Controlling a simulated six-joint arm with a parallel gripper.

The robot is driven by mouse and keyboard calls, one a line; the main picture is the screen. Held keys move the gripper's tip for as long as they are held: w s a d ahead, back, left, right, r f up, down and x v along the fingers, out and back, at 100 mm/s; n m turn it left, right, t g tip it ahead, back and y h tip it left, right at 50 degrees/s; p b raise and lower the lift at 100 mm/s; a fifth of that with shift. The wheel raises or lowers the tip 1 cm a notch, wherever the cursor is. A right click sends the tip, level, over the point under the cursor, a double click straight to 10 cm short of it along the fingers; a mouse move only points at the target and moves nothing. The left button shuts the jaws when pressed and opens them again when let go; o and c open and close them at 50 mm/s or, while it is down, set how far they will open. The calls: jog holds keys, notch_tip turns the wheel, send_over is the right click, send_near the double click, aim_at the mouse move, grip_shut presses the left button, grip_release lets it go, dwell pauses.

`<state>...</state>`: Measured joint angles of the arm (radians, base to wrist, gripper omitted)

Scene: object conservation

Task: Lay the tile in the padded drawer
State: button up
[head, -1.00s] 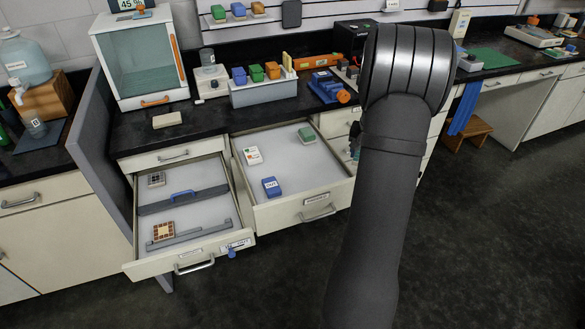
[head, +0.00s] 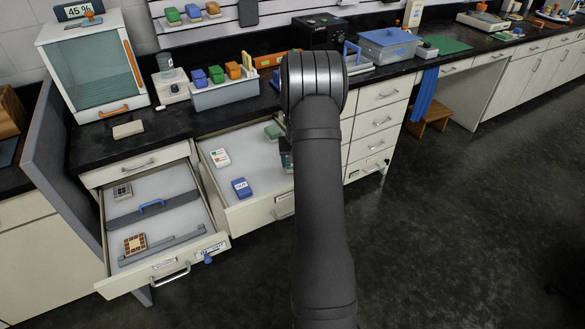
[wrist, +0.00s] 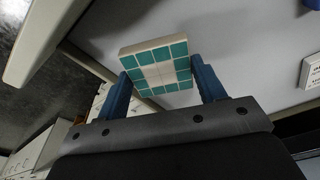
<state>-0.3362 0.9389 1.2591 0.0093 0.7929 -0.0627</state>
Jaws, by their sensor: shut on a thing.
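My gripper (wrist: 160,82) is shut on a teal-and-white checked tile (wrist: 158,64), held tilted between its blue fingers in the wrist view. In the head view my arm hides the tile and most of the gripper, near the right side of the right open drawer (head: 262,215). The left open drawer (head: 185,258) has a light floor, a grey divider with a blue handle (head: 152,205), a brown-and-cream tile (head: 135,243) in front and a grey checked tile (head: 122,191) behind. I cannot tell from the labels which drawer is padded.
The right drawer holds a white block (head: 220,157), a blue block (head: 241,187) and a green block (head: 273,131). A glass-fronted cabinet (head: 90,65) and a rack of coloured blocks (head: 222,90) stand on the black counter. A grey panel (head: 68,165) rises left of the drawers.

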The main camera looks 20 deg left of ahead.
jog(key=shift+f, duration=1.85)
jog(key=shift+f, duration=0.2)
jog(key=o, duration=1.1)
jog(key=shift+r, duration=0.1)
jog(key=r, duration=0.4)
jog(key=s+r, duration=0.1)
jog(key=r, duration=0.7)
jog(key=shift+s+d, duration=0.35)
